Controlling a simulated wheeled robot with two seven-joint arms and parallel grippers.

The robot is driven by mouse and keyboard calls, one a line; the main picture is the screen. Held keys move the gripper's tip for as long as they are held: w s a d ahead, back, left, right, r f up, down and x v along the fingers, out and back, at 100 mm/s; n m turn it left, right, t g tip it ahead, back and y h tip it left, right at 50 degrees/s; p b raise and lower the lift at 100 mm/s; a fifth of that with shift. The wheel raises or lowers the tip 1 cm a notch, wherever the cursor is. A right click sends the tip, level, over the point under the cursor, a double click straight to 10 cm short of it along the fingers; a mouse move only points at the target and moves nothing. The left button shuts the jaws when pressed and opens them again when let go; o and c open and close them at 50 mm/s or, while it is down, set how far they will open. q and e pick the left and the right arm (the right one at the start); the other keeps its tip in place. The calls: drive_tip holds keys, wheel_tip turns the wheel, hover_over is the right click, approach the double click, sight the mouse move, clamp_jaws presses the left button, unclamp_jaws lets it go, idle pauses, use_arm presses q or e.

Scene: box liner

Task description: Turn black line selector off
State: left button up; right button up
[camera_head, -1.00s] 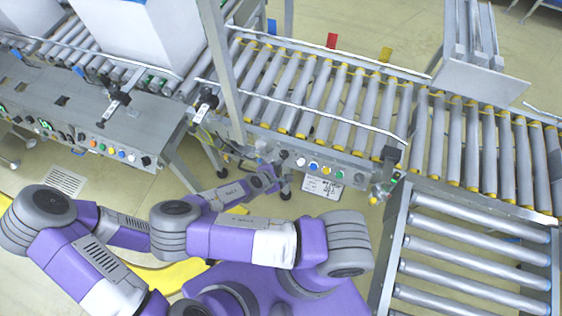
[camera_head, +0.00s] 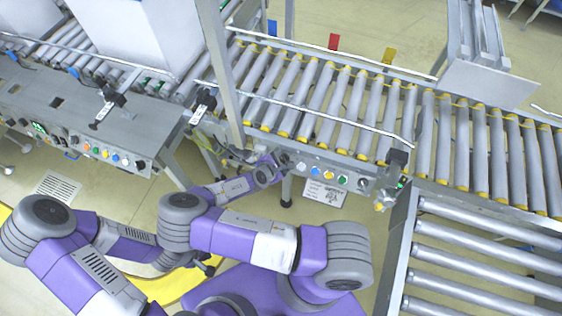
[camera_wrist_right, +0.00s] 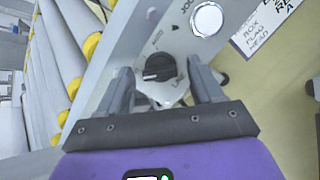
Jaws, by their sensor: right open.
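The black line selector (camera_wrist_right: 160,68) is a round knob on the grey panel in the right wrist view, with small lettering around it. A pale mark shows at the knob's left side. My right gripper (camera_wrist_right: 161,92) is open, with its two fingers on either side of the knob and visible gaps to it. In the head view my right gripper (camera_head: 279,164) is at the left end of the conveyor's button row; the selector is hard to make out there. My left arm's end (camera_head: 205,265) is mostly hidden behind my right arm, and its jaws cannot be made out.
A white round button (camera_wrist_right: 207,19) sits beside the selector, near a paper label (camera_wrist_right: 262,22). Several coloured buttons (camera_head: 328,174) continue to the right along the panel. Conveyor rollers (camera_head: 320,100) lie behind it. Another button panel (camera_head: 100,152) stands at the left.

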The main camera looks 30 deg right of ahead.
drive_tip(key=c, duration=1.1)
drive_tip(key=shift+o, duration=0.2)
drive_tip(key=shift+m, duration=0.5)
drive_tip(key=m+g, duration=0.1)
drive_tip(key=m, duration=0.2)
drive_tip(key=shift+r+m+p, duration=0.1)
drive_tip(key=shift+m+p, duration=0.25)
drive_tip(key=shift+m, duration=0.05)
drive_tip(key=shift+w+m+g+y+p, duration=0.1)
drive_tip(key=shift+m+g+y+p, duration=0.35)
drive_tip(key=shift+m, duration=1.85)
